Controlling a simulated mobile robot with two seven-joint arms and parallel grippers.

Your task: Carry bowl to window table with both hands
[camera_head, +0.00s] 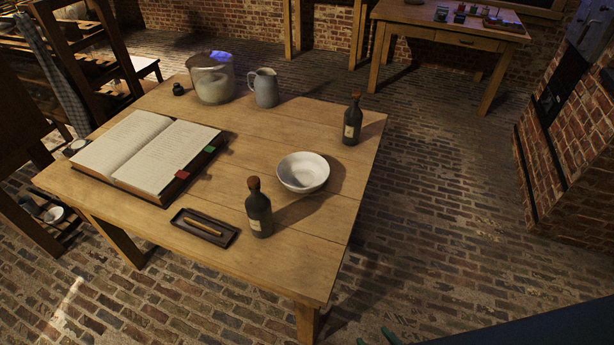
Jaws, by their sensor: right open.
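A white bowl (303,173) sits upright on the near wooden table (330,215), towards its right side. It looks empty. A second wooden table (447,22) with a drawer stands at the back right against the brick wall, below what may be a window ledge. Small items lie on it. My right gripper (378,339) shows only as teal tips at the bottom edge, open, well below and to the right of the bowl and apart from it. Most of it is cut off by the frame. My left gripper is not in view.
Dark bottles stand in front (260,212) of the bowl and behind (352,122) it. An open book (150,153), pen tray (203,228), jug (264,88) and glass jar (212,80) share the table. Brick floor (440,190) is clear between the table and the brick structure (572,150) at right.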

